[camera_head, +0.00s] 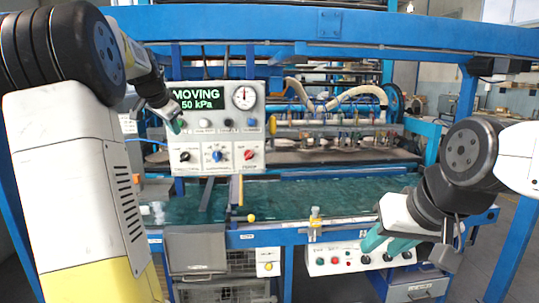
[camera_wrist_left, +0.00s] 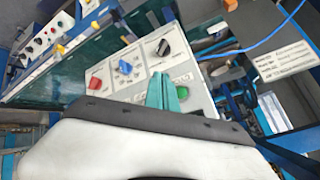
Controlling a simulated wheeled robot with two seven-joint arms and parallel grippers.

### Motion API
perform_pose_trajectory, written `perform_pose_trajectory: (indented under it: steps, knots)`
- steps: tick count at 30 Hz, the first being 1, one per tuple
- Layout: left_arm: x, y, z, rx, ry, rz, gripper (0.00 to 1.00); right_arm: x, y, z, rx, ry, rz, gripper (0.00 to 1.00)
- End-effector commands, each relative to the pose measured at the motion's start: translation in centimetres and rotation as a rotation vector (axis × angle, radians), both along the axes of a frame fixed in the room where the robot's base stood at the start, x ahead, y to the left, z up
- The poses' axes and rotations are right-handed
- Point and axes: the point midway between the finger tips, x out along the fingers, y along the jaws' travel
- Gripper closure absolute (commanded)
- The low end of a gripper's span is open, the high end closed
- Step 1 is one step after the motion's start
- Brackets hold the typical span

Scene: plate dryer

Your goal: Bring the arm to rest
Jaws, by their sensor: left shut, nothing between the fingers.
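My left gripper (camera_head: 175,127) is at the left edge of the control panel (camera_head: 216,140) in the head view. Its teal fingers are together and empty. In the left wrist view the shut fingers (camera_wrist_left: 161,92) appear over the panel, beside a green button (camera_wrist_left: 183,92); whether they touch it cannot be told. The panel's display (camera_head: 197,99) reads "MOVING 50 kPa". My right gripper (camera_head: 385,242) hangs low at the right, in front of the table's front rail, with its two teal fingers apart and nothing seen between them.
The panel carries a gauge (camera_head: 244,97), a blue knob (camera_head: 217,156) and a red knob (camera_head: 249,155). Blue frame beams (camera_head: 330,28) cross above. A lower button box (camera_head: 335,260) is close to my right gripper. The green table (camera_head: 300,198) is mostly clear.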

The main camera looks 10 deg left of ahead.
Motion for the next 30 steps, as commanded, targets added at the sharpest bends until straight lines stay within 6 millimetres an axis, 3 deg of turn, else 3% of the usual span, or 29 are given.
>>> perform_pose_trajectory:
  steps: [4,8,12,15,18,21,25,30]
  knots:
    - [-4.3,-6.3,0.3,-0.096,0.016,0.018,1.00,0.0,0.0,0.0,0.000,0.000,0.000,0.64]
    - [-11.0,-13.5,-1.0,-0.225,0.057,0.062,1.00,0.0,0.0,0.0,0.000,0.000,0.000,0.64]
    - [-19.1,-19.6,-4.2,-0.354,0.114,0.121,1.00,0.0,0.0,0.0,0.000,0.000,0.000,0.64]
    - [-24.4,-22.7,-7.1,-0.428,0.158,0.164,1.00,0.0,0.0,0.0,0.000,0.000,0.000,0.64]
    - [-28.6,-24.6,-9.9,-0.480,0.195,0.204,1.00,0.0,0.0,0.0,0.000,0.000,0.000,0.64]
    - [-31.2,-25.6,-11.9,-0.512,0.221,0.232,1.00,0.0,0.0,0.0,0.000,0.000,0.000,0.64]
    - [-32.7,-26.1,-13.1,-0.530,0.235,0.251,1.00,0.0,0.0,0.0,0.000,0.000,0.000,0.64]
    - [-32.8,-26.1,-13.3,-0.533,0.238,0.255,1.00,0.0,0.0,0.0,0.000,0.000,0.000,0.64]
